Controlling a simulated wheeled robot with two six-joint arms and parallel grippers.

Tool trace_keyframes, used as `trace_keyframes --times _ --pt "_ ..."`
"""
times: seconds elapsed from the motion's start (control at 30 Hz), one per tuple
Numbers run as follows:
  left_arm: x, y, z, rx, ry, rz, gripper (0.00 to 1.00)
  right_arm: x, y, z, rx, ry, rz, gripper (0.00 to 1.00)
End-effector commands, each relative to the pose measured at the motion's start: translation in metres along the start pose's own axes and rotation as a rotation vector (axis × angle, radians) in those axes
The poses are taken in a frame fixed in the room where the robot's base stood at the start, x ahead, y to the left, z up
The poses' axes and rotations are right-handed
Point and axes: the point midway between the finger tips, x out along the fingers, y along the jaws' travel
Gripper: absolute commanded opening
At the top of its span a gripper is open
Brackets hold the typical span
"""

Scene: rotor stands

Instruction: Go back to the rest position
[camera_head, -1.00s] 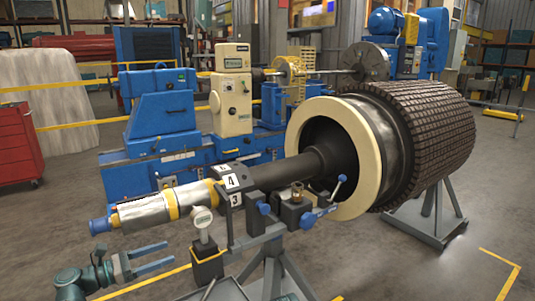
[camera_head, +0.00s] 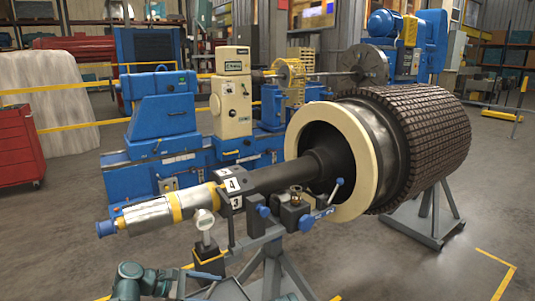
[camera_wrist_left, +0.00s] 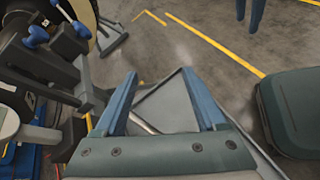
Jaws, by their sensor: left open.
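My left gripper (camera_wrist_left: 158,73) is open and empty in the left wrist view, its two blue fingers spread wide above the grey frame of the stand and the floor. In the head view only part of my left arm (camera_head: 146,279) shows at the bottom edge, and the fingers cannot be made out there. The rotor (camera_head: 425,135) rests on its stands, with its shaft running left to a silver sleeve with a blue end.
The grey stand (camera_head: 276,262) with blue-knobbed clamps carries the shaft close to my left arm. A blue lathe (camera_head: 165,115) stands behind. A red cabinet (camera_head: 18,145) is at the left. Open floor with yellow lines (camera_head: 497,262) lies at the right.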

Motion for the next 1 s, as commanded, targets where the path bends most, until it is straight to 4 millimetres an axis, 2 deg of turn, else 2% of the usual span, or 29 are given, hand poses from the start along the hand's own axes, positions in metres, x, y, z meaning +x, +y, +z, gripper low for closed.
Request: trace_keyframes --times 0.03,0.2,0.3,0.43,0.6,0.7,1.0 --pt "0.016 -0.014 0.011 0.079 0.041 -0.068 0.72 -0.009 0.001 0.001 0.0 0.0 0.0 0.5" --pt "0.061 -0.073 0.025 0.465 0.201 -0.373 0.72 -0.032 0.003 0.002 0.0 0.0 0.0 0.5" --pt "0.074 -0.107 0.031 0.732 0.274 -0.588 0.72 -0.044 0.004 0.003 0.0 0.0 0.0 0.5" --pt "0.076 -0.139 0.038 1.059 0.329 -0.864 0.72 -0.059 0.006 0.004 0.0 0.0 0.0 0.5" --pt "0.067 -0.158 0.045 1.373 0.353 -1.153 0.72 -0.071 0.007 0.004 0.0 0.0 0.0 0.5" --pt "0.062 -0.161 0.049 1.481 0.356 -1.262 0.72 -0.075 0.007 0.004 0.0 0.0 0.0 0.5" --pt "0.059 -0.162 0.049 1.557 0.356 -1.342 0.72 -0.076 0.007 0.004 0.0 0.0 0.0 0.5"
